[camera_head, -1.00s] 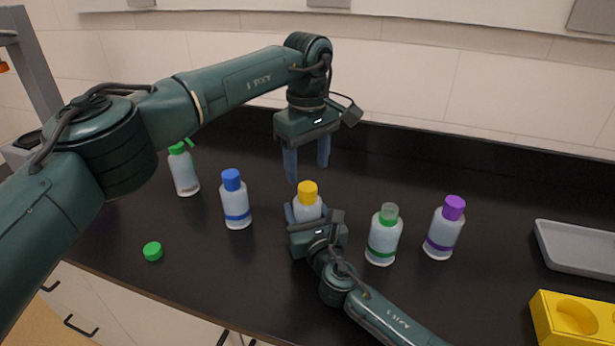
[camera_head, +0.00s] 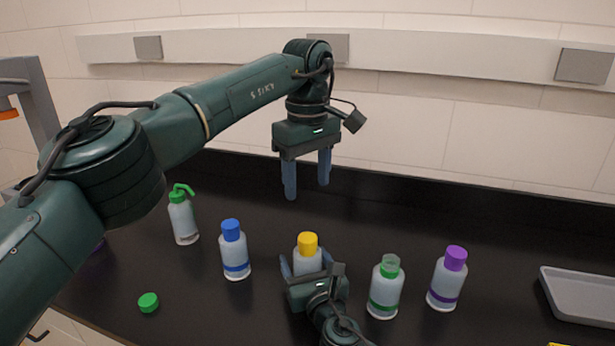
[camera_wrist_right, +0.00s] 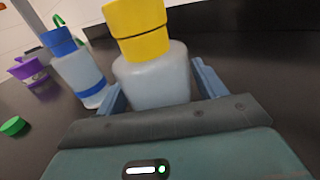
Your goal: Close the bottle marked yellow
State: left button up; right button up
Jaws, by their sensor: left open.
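The yellow-marked bottle (camera_head: 308,262) stands upright on the bench, its yellow cap (camera_head: 308,243) seated on top. In the right wrist view the bottle (camera_wrist_right: 153,78) fills the middle, and a thin dark seam runs around its yellow cap (camera_wrist_right: 136,28). My right gripper (camera_head: 307,268) is low at the bottle, one finger on each side of the body, shut on it. Its fingers also flank the bottle in the wrist view (camera_wrist_right: 160,88). My left gripper (camera_head: 307,190) is open and empty, pointing down above and behind the cap, clear of it.
A blue-capped bottle (camera_head: 234,250) and a green spray bottle (camera_head: 183,220) stand left. A green-marked bottle (camera_head: 385,290) and a purple-capped bottle (camera_head: 447,280) stand right. A loose green cap (camera_head: 148,302) lies front left. A grey tray (camera_head: 580,300) is far right.

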jog(key=shift+o, duration=0.7)
jog(key=v, duration=1.3)
jog(key=shift+s+d, duration=0.1)
